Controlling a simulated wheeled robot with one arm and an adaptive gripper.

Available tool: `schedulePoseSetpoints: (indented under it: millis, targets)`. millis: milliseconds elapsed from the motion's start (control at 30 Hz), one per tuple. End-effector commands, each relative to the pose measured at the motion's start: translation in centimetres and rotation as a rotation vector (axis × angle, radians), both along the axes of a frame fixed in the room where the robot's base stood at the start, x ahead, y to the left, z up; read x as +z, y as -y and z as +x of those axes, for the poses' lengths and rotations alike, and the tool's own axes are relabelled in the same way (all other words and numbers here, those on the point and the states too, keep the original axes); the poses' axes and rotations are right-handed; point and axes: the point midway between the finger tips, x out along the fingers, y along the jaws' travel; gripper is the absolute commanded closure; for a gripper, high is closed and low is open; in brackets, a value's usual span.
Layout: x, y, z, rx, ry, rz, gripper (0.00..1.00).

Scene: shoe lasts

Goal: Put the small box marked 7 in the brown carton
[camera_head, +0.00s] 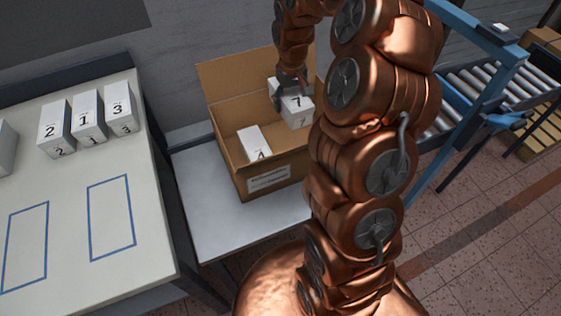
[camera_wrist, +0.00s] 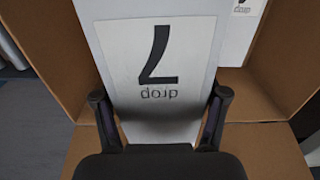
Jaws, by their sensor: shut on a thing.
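The small white box marked 7 (camera_head: 296,108) is in my gripper (camera_head: 289,92), in the right part of the open brown carton (camera_head: 229,103). In the wrist view the 7 box (camera_wrist: 158,60) fills the middle, its label upside down, with a finger of my gripper (camera_wrist: 160,108) at each side. My gripper is shut on it. I cannot tell whether the box touches the carton floor. The brown carton also shows around it in the wrist view (camera_wrist: 50,40). My arm hides the carton's right side.
Another white box (camera_head: 253,143) lies in the carton's left part. The carton stands on a low white table (camera_head: 205,205). Boxes marked 2 (camera_head: 54,130), 1 (camera_head: 88,117) and 3 (camera_head: 119,108) stand on the left table (camera_head: 70,180). A roller conveyor (camera_head: 490,85) is at right.

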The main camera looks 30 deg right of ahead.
Motion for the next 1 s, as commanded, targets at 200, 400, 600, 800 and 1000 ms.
schedulePoseSetpoints:
  millis: [200,400,600,800,1000]
  targets:
    - [-4.2,3.3,-1.7,-0.016,0.003,0.000,0.76]
    - [-5.1,4.6,-2.4,-0.019,0.003,0.000,0.76]
    - [-6.7,4.7,-2.5,-0.018,-0.001,0.001,0.76]
    - [-10.1,4.6,-2.6,-0.018,-0.002,0.002,0.76]
    - [-11.7,4.6,-2.5,-0.019,-0.001,0.001,0.76]
